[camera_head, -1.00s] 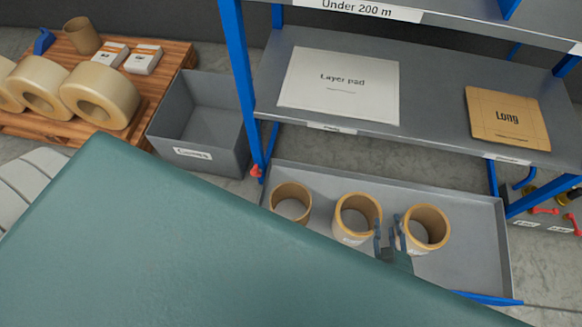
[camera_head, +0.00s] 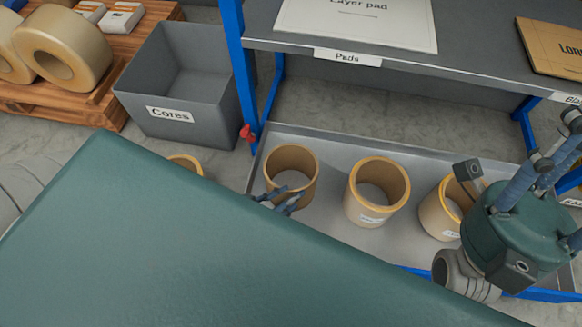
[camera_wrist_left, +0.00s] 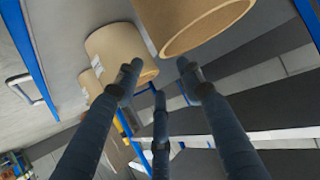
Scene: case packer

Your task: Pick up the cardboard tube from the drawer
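Three tan cardboard tubes stand upright in the grey drawer (camera_head: 325,232): a left tube (camera_head: 279,161), a middle tube (camera_head: 365,207) and a right tube (camera_head: 434,215). My left gripper (camera_head: 278,197) is at the near side of the left tube, its fingers apart; the rest is hidden behind a teal surface. In the left wrist view my left fingertips (camera_wrist_left: 160,75) are spread with nothing between them. A large tube (camera_wrist_left: 175,18) and another tube (camera_wrist_left: 118,48) lie beyond them; contact is not clear. My right gripper (camera_head: 556,142) is empty, fingers spread, in front of the right tube.
Another tan tube (camera_head: 187,160) peeks out left of the drawer, mostly hidden by the teal surface. A grey Cores bin (camera_head: 170,128) stands at the left beside a wooden pallet (camera_head: 95,105). The shelf (camera_head: 400,72) with a blue post (camera_head: 238,75) overhangs the drawer's back.

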